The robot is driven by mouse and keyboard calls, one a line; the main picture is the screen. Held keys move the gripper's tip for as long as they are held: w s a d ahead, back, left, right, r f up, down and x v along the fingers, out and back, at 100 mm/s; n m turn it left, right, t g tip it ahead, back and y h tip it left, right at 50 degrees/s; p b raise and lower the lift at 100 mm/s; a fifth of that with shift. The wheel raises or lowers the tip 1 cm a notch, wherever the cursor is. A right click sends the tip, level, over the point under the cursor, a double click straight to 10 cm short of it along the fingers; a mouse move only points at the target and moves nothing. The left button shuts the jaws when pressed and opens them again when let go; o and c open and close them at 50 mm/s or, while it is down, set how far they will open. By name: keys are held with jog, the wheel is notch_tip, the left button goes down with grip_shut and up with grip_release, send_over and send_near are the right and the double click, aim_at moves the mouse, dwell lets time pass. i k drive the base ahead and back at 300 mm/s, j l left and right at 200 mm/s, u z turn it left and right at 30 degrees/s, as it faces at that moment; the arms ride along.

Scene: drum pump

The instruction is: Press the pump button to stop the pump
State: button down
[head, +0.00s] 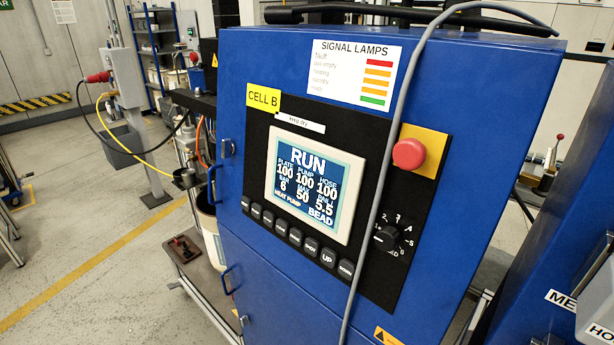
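A blue control cabinet (280,290) fills the middle of the head view. Its black panel holds a lit screen (315,187) reading RUN, with PLATE, PUMP and HOSE each at 100, and HEAT PUMP and BEAD at the bottom. A slanting row of several small black buttons (295,236) runs below the screen. One near the right end reads UP (328,258); the other labels are too small to read surely, so I cannot tell which is the pump button. My gripper is not in view.
A red mushroom button (409,153) on a yellow plate and a black rotary knob (385,237) sit right of the screen. A grey cable (377,150) hangs down the cabinet's front, crossing between screen and knob. Another blue housing (550,270) stands close at right. Open floor (90,250) lies left.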

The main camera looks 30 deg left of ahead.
aim_at(257, 211)
jog(key=i, duration=0.35)
jog(key=u, duration=1.85)
jog(key=i+l, duration=0.05)
